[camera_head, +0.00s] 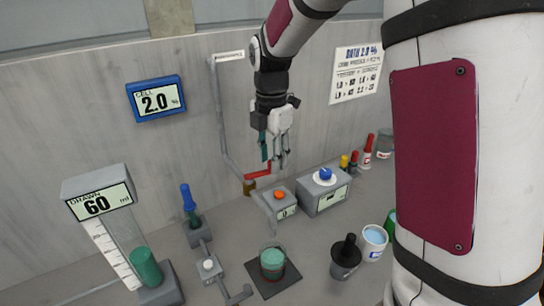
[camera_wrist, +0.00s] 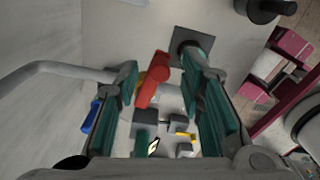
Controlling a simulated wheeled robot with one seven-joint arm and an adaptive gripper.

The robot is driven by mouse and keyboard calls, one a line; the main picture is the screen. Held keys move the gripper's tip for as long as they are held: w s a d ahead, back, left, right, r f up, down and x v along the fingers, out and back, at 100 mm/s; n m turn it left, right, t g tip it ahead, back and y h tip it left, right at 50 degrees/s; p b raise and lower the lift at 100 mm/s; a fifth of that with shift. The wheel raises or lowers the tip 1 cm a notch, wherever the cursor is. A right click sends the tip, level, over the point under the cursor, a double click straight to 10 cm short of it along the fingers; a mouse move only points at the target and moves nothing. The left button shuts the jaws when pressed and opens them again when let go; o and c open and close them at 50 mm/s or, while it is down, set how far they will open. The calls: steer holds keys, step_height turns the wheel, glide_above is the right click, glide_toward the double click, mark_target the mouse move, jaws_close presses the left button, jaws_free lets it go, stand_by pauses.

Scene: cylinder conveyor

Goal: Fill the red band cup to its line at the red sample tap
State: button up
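My gripper (camera_head: 274,163) points down in front of the wall, its teal fingers apart, close to the red tap handle (camera_head: 258,169). In the wrist view the red handle (camera_wrist: 150,82) shows between the open fingers (camera_wrist: 162,68); I cannot tell whether they touch it. A clear cup (camera_head: 272,262) with green liquid stands upright on a dark square mat. A faint reddish line seems to show low on it, but its band and fill line are too small to read. The handle sits on the wall pipe (camera_head: 221,120) above a brown fitting (camera_head: 249,187).
A grey box with an orange button (camera_head: 280,195) and a box with a blue knob (camera_head: 325,175) stand nearby. A black-topped cup (camera_head: 345,258) and white cup (camera_head: 374,240) stand at right.

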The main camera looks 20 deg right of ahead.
steer(key=shift+f, duration=0.25)
jaws_close()
steer(key=shift+w+r+n, duration=0.1)
steer(key=shift+w+n, duration=0.5)
steer(key=shift+n, duration=0.5)
jaws_free()
